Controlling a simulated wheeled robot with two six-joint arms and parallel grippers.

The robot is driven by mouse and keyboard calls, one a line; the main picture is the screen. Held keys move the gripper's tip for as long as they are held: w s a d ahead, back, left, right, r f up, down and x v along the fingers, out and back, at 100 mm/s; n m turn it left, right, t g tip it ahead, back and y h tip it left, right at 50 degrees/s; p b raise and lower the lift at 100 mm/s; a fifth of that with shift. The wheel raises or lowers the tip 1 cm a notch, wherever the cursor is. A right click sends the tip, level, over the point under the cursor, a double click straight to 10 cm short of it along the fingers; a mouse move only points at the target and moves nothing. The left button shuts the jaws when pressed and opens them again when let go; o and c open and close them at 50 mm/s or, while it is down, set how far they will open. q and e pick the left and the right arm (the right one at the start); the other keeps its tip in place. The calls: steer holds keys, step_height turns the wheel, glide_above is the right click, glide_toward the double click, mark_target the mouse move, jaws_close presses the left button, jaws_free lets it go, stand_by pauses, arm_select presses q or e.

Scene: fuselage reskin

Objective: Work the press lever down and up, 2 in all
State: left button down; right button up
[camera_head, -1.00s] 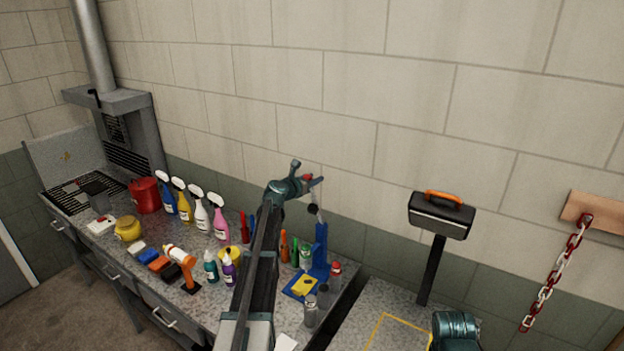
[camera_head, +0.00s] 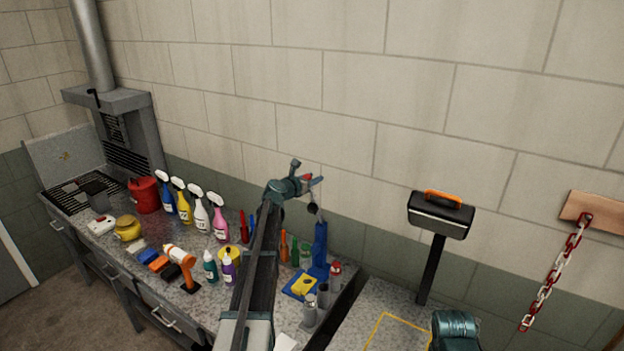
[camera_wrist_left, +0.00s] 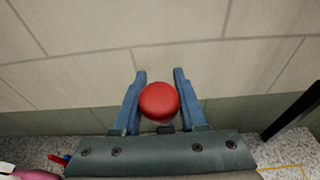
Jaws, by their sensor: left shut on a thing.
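The blue press (camera_head: 320,245) stands upright at the right end of the workbench, with a yellow block (camera_head: 304,285) on its blue base. Its lever has a red knob (camera_head: 307,177) at the top, well above the press body. My left gripper (camera_head: 315,181) is shut on this knob. In the left wrist view the round red knob (camera_wrist_left: 159,101) sits between the two blue fingers of the left gripper (camera_wrist_left: 158,88). The lever's rod is thin and partly hidden.
Several spray bottles (camera_head: 200,212), small bottles and tools crowd the workbench (camera_head: 205,308) left of my arm. Clear jars (camera_head: 310,310) stand in front of the press. A black toolbox-shaped head (camera_head: 441,214) on a post stands to the right. The wall is close behind.

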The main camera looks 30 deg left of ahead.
arm_select(q)
steer(key=shift+d+f, duration=0.1)
steer(key=shift+d, duration=0.15)
steer(key=c, duration=0.9)
jaws_free()
steer(key=o, duration=0.4)
steer(key=shift+w+f, duration=0.25)
steer(key=shift+w, duration=0.2)
steer(key=shift+s+a+r, duration=0.1)
steer(key=shift+s+r, duration=0.1)
steer(key=shift+s, duration=0.05)
steer(key=shift+s+a+r+p, duration=0.1)
steer(key=shift+s+p, duration=0.2)
steer(key=shift+s, duration=0.3)
steer(key=p+v, duration=0.1)
steer(key=v, duration=0.5)
arm_select(e)
steer(key=shift+w+r, duration=0.15)
steer(key=shift+r, duration=0.65)
